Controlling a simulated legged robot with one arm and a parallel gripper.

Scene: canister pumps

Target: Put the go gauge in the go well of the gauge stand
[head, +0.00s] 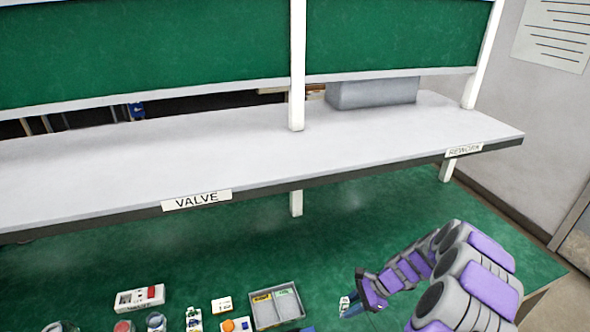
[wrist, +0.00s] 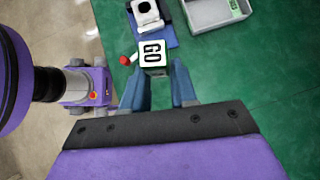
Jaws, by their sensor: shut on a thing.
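The go gauge shows in the wrist view as a white tag (wrist: 152,53) marked GO, just beyond the fingertips. My gripper (wrist: 158,76) is shut on the gauge, whose lower part sits between the two blue-grey fingers. In the head view my gripper (head: 351,309) is low at the right of the bench, with a small white piece of the gauge (head: 344,303) at its tip. A white block (head: 140,298) with red and dark marks lies at the lower left of the head view. I cannot tell whether it is the gauge stand; no well is clearly readable.
A grey tray (head: 251,312) with yellow and green labels stands left of my gripper. Small white blocks (head: 222,305) and jars (head: 156,322) line the front. A red-tipped object (wrist: 124,60) lies near the gauge in the wrist view. A shelf (head: 130,165) runs above the green bench.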

